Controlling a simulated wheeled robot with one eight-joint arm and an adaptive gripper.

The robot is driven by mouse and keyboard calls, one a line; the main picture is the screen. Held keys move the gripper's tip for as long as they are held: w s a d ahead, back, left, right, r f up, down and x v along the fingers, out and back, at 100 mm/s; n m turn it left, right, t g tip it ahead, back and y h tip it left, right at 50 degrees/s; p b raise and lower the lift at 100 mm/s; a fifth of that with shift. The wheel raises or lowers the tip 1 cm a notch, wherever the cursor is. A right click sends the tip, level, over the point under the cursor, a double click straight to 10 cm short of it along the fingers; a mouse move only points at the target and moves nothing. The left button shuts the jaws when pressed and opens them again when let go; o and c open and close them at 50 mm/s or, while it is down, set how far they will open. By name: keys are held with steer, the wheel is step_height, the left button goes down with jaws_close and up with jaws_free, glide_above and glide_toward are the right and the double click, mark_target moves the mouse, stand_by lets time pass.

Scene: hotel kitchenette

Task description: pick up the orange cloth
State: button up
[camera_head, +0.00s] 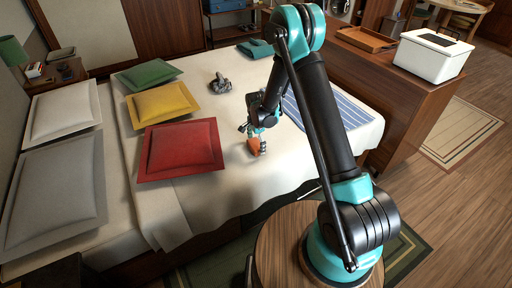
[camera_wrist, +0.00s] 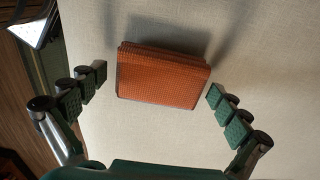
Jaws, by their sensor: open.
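The orange cloth (camera_wrist: 163,77) lies on the pale bed cover in the wrist view, folded into a thick rectangle with a woven texture. It also shows in the head view (camera_head: 254,145), small and partly hidden by my gripper. My gripper (camera_wrist: 157,84) is open, with one finger to the left of the cloth and one to the right. A gap shows between each finger and the cloth. In the head view my gripper (camera_head: 258,136) hangs low over the bed at the cloth.
On the bed (camera_head: 225,192) lie red (camera_head: 180,149), yellow (camera_head: 161,102) and green (camera_head: 149,74) cushions, a dark grey object (camera_head: 220,84), a teal folded cloth (camera_head: 255,48) and a blue striped runner (camera_head: 345,112). A white box (camera_head: 433,57) and a wooden tray (camera_head: 366,39) stand on the cabinet.

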mark_target(256, 144)
steer(key=c, duration=1)
steer(key=shift+r, duration=0.1)
step_height(256, 144, up, 20)
